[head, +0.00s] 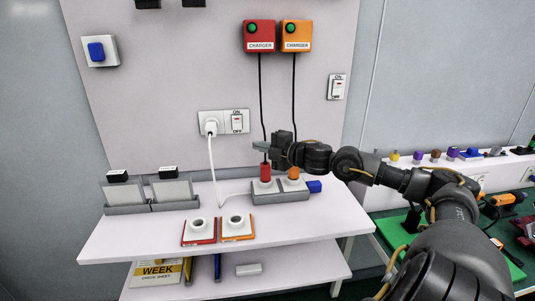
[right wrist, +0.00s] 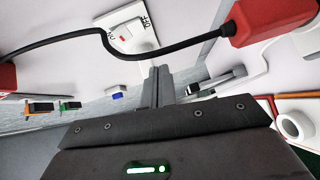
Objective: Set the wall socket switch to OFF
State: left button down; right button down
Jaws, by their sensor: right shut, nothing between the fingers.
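The white wall socket (head: 204,117) is on the back panel, with a white plug (head: 210,127) in its left half. Its switch (head: 237,120) is in the right half, labelled ON above and OFF below; the rocker's tilt is too small to tell. The switch also shows in the right wrist view (right wrist: 127,38), sideways, with a red mark nearer the ON end. My right gripper (head: 262,146) is shut and empty, right of and below the switch, apart from it. In the right wrist view its closed fingers (right wrist: 157,85) point past the switch. My left gripper is not in view.
A black cable (head: 261,95) hangs from the red charger (head: 259,36) to a red plug (head: 265,171), close to my gripper. The orange charger (head: 296,36) hangs beside it. Another ON/OFF switch (head: 338,87) is at right, a blue button (head: 96,51) at left. A power strip (head: 280,196) lies below.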

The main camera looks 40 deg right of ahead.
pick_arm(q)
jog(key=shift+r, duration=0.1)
pick_arm(e)
jog(key=shift+s+d, duration=0.2)
jog(key=shift+s, duration=1)
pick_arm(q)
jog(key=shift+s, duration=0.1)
